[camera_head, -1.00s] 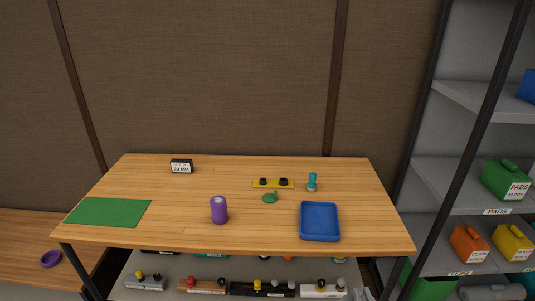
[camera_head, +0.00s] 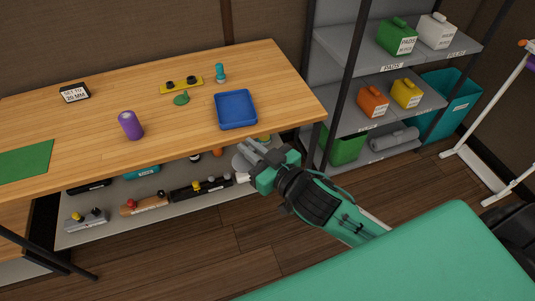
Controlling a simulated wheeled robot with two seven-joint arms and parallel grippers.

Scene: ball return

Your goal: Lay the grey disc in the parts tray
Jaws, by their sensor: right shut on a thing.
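My right gripper (camera_head: 249,156) is in front of the table edge, below and just right of the tray. It is shut on a pale grey round thing, which looks like the grey disc (camera_head: 238,163). The fingers hide part of the disc, and the lower shelf lies behind it. My left gripper is not in view.
A purple can (camera_head: 131,125), a green lidlike piece (camera_head: 181,99), a yellow strip with black knobs (camera_head: 181,85) and a teal peg-like piece (camera_head: 220,73) stand on the table. A green mat (camera_head: 25,160) lies at left. Shelves with bins stand at right.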

